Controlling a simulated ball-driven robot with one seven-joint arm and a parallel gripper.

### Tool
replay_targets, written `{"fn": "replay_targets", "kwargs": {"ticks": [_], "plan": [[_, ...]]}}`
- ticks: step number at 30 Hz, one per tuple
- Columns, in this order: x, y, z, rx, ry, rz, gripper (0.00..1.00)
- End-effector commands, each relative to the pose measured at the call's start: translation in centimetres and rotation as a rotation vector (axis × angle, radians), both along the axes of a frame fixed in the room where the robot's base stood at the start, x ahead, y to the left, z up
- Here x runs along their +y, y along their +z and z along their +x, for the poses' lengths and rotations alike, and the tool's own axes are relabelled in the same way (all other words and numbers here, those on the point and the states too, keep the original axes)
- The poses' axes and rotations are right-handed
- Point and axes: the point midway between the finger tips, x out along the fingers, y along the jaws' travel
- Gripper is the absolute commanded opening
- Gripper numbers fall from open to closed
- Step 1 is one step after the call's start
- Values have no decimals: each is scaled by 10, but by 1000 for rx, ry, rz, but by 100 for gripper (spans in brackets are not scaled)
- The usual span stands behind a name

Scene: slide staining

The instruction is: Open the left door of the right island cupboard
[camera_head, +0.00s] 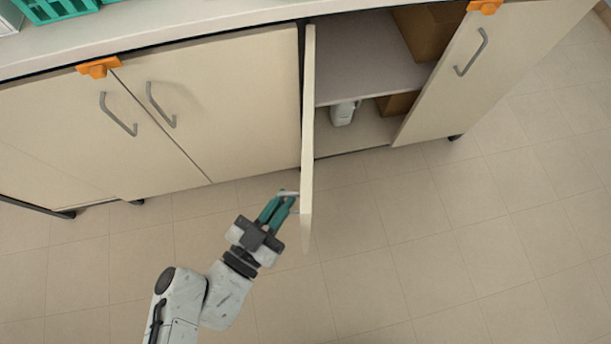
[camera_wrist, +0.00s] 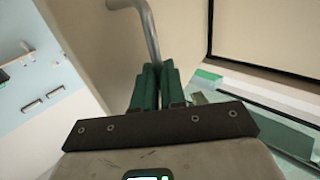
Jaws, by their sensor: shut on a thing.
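The left door (camera_head: 308,130) of the right island cupboard is swung out and seen nearly edge-on in the head view. Its handle (camera_head: 288,193) is on the left face, near the free end. My gripper (camera_head: 277,208) is shut on this handle, with its green fingers to the left of the door. In the wrist view, the green fingers (camera_wrist: 156,85) close around the lower part of the grey handle (camera_wrist: 149,28), with the door face (camera_wrist: 95,35) behind it. The cupboard inside (camera_head: 365,55) shows to the right of the door.
Inside are brown boxes (camera_head: 430,28) and a white bottle (camera_head: 343,112). The left cupboard's doors (camera_head: 215,95) are shut under an orange latch (camera_head: 98,67). The floor (camera_head: 430,240) in front is clear.

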Motion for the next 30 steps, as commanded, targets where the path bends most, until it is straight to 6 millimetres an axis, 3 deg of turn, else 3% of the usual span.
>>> {"fn": "replay_targets", "kwargs": {"ticks": [7, 20, 21, 28, 30], "plan": [[17, 2, 7, -7, -58, -8, 0], [20, 4, 8, -7, -69, -9, 0], [20, 4, 8, -7, -69, -9, 11], [21, 3, 7, -5, -67, -5, 33], [21, 2, 6, -5, -67, -4, 36]]}}
